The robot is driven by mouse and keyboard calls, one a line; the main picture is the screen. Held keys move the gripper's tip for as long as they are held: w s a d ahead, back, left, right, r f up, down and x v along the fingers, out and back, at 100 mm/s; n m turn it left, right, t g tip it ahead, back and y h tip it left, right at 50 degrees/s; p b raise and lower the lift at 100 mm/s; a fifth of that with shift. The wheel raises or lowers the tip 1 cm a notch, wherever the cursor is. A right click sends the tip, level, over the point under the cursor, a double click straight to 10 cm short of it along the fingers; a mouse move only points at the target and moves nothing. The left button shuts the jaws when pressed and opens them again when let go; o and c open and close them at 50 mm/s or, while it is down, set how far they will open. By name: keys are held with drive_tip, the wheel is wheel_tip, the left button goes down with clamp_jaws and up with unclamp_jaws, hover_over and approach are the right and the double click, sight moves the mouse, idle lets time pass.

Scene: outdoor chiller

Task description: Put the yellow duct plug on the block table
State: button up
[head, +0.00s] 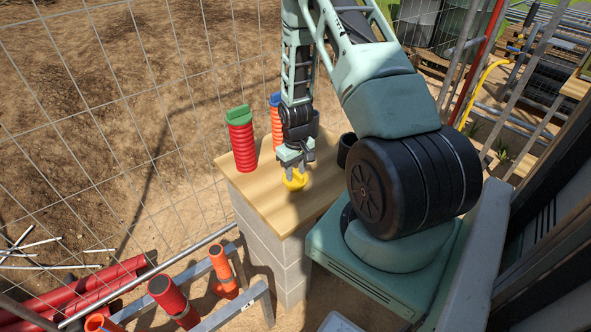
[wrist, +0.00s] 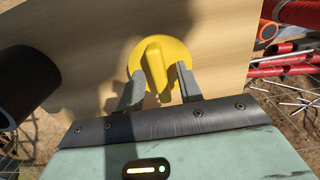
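The yellow duct plug (head: 294,181) is a round disc with a raised bar handle. It appears to lie flat on the wooden top of the block table (head: 258,192), though any small gap beneath it is hard to judge. In the wrist view the plug (wrist: 155,60) faces me with its handle between my fingers. My gripper (head: 291,171) points down right over it. In the wrist view the fingers of my gripper (wrist: 160,78) stand apart, one on each side of the handle, with visible gaps. The table's wood (wrist: 85,55) fills the background there.
A red ribbed duct with a green cap (head: 242,140) and an orange duct with a blue cap (head: 276,122) stand on the table's back. A dark pipe (head: 346,148) stands at its right. A wire fence (head: 130,130) runs behind. Red pipes (head: 85,285) lie at lower left.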

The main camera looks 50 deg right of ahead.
sight(295, 171)
drive_tip(key=shift+r, duration=0.1)
wheel_tip(295, 171, up, 12)
drive_tip(key=b, duration=0.1)
drive_tip(key=w+a+r+n, duration=0.15)
drive_tip(key=a+r, duration=0.35)
drive_tip(key=a, duration=0.7)
drive_tip(key=a+r+n, duration=0.3)
drive_tip(key=a+r, duration=0.1)
drive_tip(key=a, duration=0.7)
drive_tip(key=s+a+r+n, duration=0.2)
drive_tip(key=s+a+r, duration=0.1)
drive_tip(key=s+a, duration=0.6)
drive_tip(key=s+a+r+n, duration=0.3)
drive_tip(key=s+a, duration=0.5)
drive_tip(key=s, duration=0.1)
drive_tip(key=shift+s+a+r+n+y, duration=0.25)
drive_tip(key=shift+s+a+n+y, duration=0.05)
drive_tip(key=shift+s+a+n, duration=0.1)
